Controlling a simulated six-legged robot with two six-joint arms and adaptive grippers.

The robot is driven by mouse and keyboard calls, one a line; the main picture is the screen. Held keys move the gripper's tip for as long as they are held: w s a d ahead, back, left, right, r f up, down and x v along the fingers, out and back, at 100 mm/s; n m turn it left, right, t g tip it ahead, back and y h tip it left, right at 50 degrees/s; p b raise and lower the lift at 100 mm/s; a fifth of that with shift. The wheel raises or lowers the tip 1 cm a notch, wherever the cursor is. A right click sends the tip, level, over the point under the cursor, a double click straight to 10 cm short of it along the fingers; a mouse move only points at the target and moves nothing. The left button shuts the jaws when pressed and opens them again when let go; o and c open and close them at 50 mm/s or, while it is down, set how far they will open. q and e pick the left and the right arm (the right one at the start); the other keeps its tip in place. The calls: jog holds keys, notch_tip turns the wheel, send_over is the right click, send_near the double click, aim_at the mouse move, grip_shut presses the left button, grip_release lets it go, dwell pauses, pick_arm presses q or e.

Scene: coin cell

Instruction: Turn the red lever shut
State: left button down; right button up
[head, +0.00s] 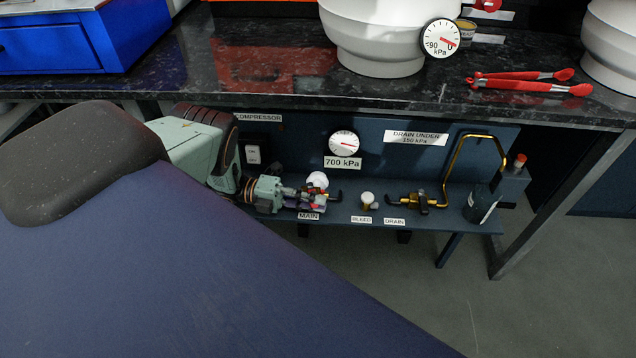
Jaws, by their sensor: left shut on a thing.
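A small red part, the red lever (316,206), shows at the MAIN valve, just above the MAIN label (308,216) on the dark blue shelf under the counter. My left gripper (306,196) reaches in from the left and is shut on the lever. The fingers hide most of the lever, so its exact angle is hard to tell. A white round knob (317,180) stands just behind the fingers. My right gripper is not in view.
A round gauge (345,143) with a 700 kPa label is on the panel behind. Right of MAIN are the BLEED knob (367,200) and the brass DRAIN valve (424,201) with a bent pipe (449,165). The dark countertop (270,85) overhangs the shelf.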

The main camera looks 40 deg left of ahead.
pick_arm(q)
jog(key=shift+s+a+m+g+h+b, duration=0.2)
jog(key=shift+m+g+h+b, duration=0.1)
jog(key=shift+m+g+b, duration=0.5)
jog(key=c, duration=1.3)
grip_release()
